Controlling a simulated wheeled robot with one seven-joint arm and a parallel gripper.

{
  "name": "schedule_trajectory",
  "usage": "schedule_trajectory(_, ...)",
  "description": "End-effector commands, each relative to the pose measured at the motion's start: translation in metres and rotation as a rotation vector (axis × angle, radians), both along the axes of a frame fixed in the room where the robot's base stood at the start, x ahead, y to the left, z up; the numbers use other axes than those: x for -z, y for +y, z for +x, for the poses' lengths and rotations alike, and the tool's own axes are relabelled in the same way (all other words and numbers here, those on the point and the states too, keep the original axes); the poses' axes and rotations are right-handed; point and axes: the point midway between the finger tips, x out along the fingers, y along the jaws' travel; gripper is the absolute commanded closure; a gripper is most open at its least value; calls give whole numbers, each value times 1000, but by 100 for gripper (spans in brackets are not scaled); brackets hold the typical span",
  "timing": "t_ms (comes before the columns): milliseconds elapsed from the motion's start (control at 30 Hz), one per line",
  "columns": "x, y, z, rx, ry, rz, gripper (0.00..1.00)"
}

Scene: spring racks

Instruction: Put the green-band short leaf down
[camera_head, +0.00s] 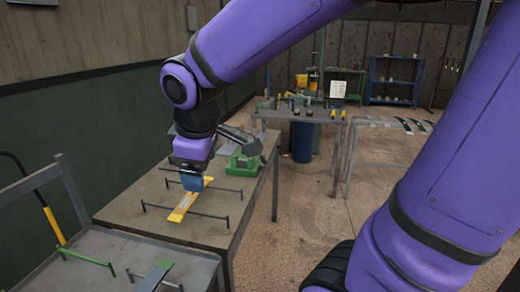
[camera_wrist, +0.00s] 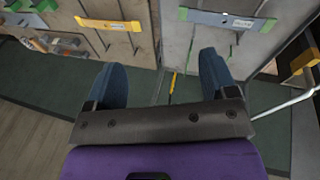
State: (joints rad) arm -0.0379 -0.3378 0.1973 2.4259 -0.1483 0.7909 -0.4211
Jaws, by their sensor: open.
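My gripper (camera_head: 190,181) hangs over the wooden bench in the head view, close to a yellow-banded leaf (camera_head: 183,208) that lies across dark rods. In the wrist view my gripper (camera_wrist: 163,64) has its two blue fingers wide apart with nothing between them. A grey labelled strip with green ends (camera_wrist: 222,18) lies on a grey surface beyond the fingers, apart from them; it looks like the green-band leaf. In the head view a green-marked strip (camera_head: 155,275) lies on the near grey cart, partly cut off by the frame edge.
The wooden bench (camera_head: 120,205) also carries a green device (camera_head: 245,155). A green bar (camera_head: 85,257) stands on the near cart. A yellow strip with a white label (camera_wrist: 107,23) shows at the wrist view's upper left. Farther benches and a blue shelf (camera_head: 393,80) stand behind.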

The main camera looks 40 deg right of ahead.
Motion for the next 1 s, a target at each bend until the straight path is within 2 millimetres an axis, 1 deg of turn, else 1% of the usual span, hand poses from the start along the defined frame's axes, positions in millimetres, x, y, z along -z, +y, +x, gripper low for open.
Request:
schedule_trajectory(33,-8,-7,-10,62,-25,25,21)
schedule_trajectory(200,-28,-28,-41,272,-91,121,21)
schedule_trajectory(333,-40,-40,-65,422,-136,205,21)
schedule_trajectory(500,-48,-51,-91,577,-178,308,21)
schedule_trajectory(600,-50,-55,-101,634,-192,349,21)
schedule_trajectory(700,-51,-57,-106,664,-197,371,21)
schedule_trajectory(1000,-51,-57,-107,673,-198,378,21)
